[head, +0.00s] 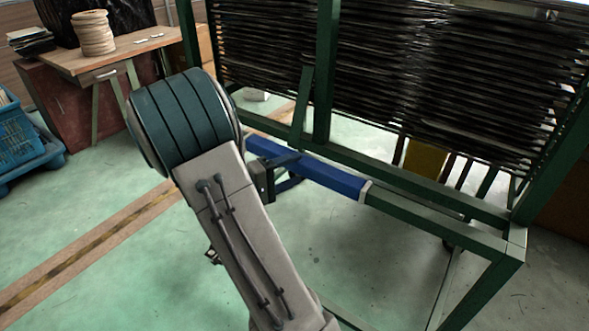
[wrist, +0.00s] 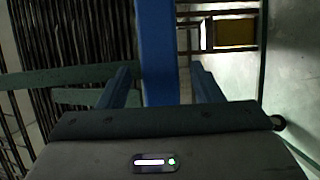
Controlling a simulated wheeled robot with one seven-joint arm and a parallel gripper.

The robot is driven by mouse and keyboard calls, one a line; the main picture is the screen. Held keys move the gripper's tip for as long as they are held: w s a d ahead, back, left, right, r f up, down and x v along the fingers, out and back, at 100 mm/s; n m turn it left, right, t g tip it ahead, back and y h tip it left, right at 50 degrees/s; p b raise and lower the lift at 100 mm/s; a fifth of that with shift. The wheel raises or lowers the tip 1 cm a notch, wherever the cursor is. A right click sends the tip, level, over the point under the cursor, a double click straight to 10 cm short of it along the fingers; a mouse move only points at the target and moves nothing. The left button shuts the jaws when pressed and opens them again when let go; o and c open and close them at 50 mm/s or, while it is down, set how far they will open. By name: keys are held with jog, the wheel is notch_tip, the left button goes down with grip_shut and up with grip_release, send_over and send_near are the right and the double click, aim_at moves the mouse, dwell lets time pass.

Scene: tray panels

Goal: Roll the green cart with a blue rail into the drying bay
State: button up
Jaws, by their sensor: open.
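The green cart (head: 420,205) stands at the right in the head view, a metal frame stacked with dark trays (head: 400,75). Its blue rail (head: 335,179) runs along the near side of the frame. My gripper (head: 277,172) is at the left part of this rail, partly hidden by my arm. In the wrist view the blue rail (wrist: 157,40) passes between the two spread fingers of my gripper (wrist: 160,72). The fingers are open on either side of it, and I cannot tell whether they touch it. I cannot make out the drying bay.
A wooden table (head: 110,58) with a coil of rope (head: 93,33) stands at the back left. A blue crate (head: 15,135) is at the left edge. A yellow-black floor strip (head: 95,245) crosses the floor at left. The green floor around it is clear.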

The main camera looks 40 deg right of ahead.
jog(key=w+a, duration=0.1)
jog(key=a, duration=1.1)
jog(key=shift+w+a+p, duration=0.2)
jog(key=shift+a+p, duration=0.15)
jog(key=shift+p, duration=0.1)
